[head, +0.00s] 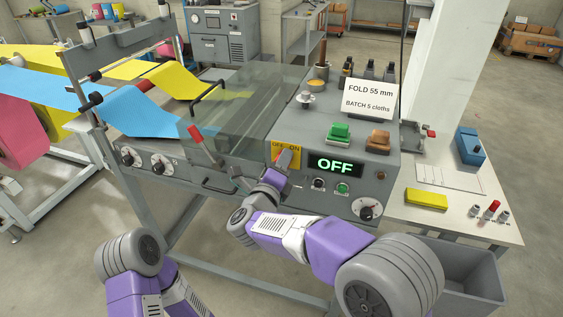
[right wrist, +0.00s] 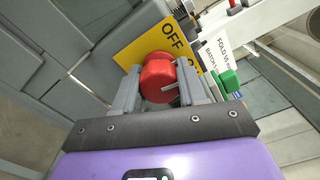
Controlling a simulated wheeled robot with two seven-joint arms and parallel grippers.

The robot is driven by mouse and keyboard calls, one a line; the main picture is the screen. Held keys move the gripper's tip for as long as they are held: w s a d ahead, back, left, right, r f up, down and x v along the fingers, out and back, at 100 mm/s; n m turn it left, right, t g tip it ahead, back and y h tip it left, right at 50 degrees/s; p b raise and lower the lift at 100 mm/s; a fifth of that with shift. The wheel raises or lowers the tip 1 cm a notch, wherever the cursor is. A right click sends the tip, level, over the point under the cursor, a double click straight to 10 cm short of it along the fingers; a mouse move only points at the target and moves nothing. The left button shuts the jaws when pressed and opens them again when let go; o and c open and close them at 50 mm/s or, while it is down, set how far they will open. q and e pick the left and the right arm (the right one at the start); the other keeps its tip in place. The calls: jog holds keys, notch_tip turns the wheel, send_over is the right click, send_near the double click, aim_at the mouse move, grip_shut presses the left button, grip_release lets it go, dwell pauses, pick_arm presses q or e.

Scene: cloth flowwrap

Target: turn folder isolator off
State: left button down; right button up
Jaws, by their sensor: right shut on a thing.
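The folder (head: 240,150) is a grey machine with a clear cover. Its isolator has a yellow plate (head: 294,151) marked OFF and ON on the front panel. In the right wrist view, a red knob (right wrist: 158,76) sits in front of the yellow plate (right wrist: 133,50). My right gripper (head: 283,160) is at the plate, its fingers shut on the two sides of the red knob, and it covers the knob in the head view. The display (head: 335,165) beside it reads OFF in pale green letters. My left arm shows at the lower left, its gripper out of view.
A red-handled lever (head: 195,134) and a dark bar handle (head: 220,188) are left of the isolator. Green and brown buttons (head: 339,131) and a FOLD 55 mm card (head: 370,99) stand on top. A side table (head: 470,215) is at right, above a grey bin (head: 458,275).

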jog(key=n+p, duration=0.2)
jog(key=n, duration=0.2)
jog(key=shift+n, duration=0.3)
jog(key=n+p, duration=0.3)
jog(key=n, duration=0.2)
jog(key=shift+n, duration=0.4)
jog(key=o, duration=1.1)
jog(key=shift+c, duration=0.2)
jog(key=shift+s, duration=0.15)
jog(key=v, duration=0.7)
jog(key=shift+s+p, duration=0.15)
jog(key=shift+p, duration=0.25)
